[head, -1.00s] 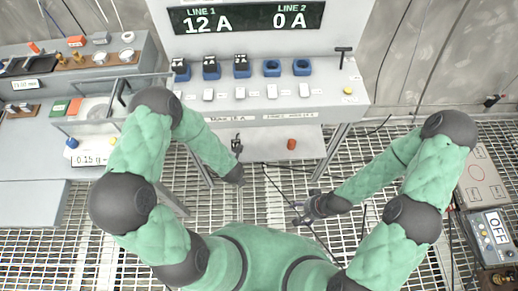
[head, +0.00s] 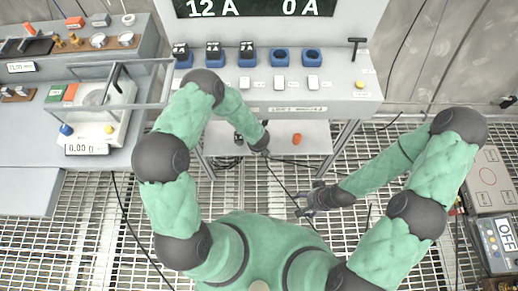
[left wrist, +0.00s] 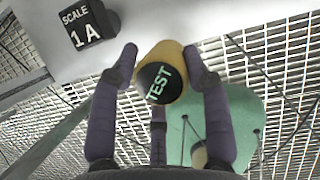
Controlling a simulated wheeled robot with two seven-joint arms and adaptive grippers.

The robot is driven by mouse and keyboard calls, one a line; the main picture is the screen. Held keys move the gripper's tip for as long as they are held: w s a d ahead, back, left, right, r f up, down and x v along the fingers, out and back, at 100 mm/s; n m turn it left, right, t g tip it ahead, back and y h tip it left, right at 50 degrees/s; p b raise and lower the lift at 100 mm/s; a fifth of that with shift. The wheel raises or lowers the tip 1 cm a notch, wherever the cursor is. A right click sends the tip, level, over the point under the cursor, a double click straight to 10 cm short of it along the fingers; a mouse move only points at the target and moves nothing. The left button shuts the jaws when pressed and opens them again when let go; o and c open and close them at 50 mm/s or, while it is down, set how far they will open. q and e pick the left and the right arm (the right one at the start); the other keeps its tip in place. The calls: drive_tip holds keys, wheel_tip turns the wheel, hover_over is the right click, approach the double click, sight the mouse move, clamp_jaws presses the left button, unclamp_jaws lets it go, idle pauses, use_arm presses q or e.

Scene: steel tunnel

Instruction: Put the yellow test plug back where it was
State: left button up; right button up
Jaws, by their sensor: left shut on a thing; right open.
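The yellow test plug (left wrist: 172,58), with a black face lettered TEST, is clasped between the two fingers of my left gripper (left wrist: 160,53) in the left wrist view. It is off the surface there. In the head view my left gripper (head: 264,149) is by the low shelf under the bench, and the plug is not discernible. My right gripper (head: 304,200) is open and empty over the grating. On the bench, three blue sockets hold black plugs (head: 213,51); two blue sockets (head: 279,57) are empty.
A black block marked SCALE 1 A (left wrist: 88,22) sits on a pale surface near the plug. The low shelf (head: 318,141) also carries a red-orange knob (head: 297,139). A balance (head: 110,128) stands left. A box reading OFF (head: 498,240) is at right.

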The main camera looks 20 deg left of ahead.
use_arm(q)
drive_tip(key=shift+w+d+f+b, duration=0.2)
drive_tip(key=shift+w+f, duration=0.2)
drive_tip(key=shift+f, duration=0.15)
drive_tip(key=shift+w+d+f+b, duration=0.1)
drive_tip(key=shift+w+f+b, duration=0.05)
drive_tip(key=shift+w+f, duration=0.35)
drive_tip(key=shift+f+b, duration=0.6)
drive_tip(key=shift+f, duration=0.95)
drive_tip(key=shift+f, duration=0.1)
drive_tip(key=o, duration=1.2)
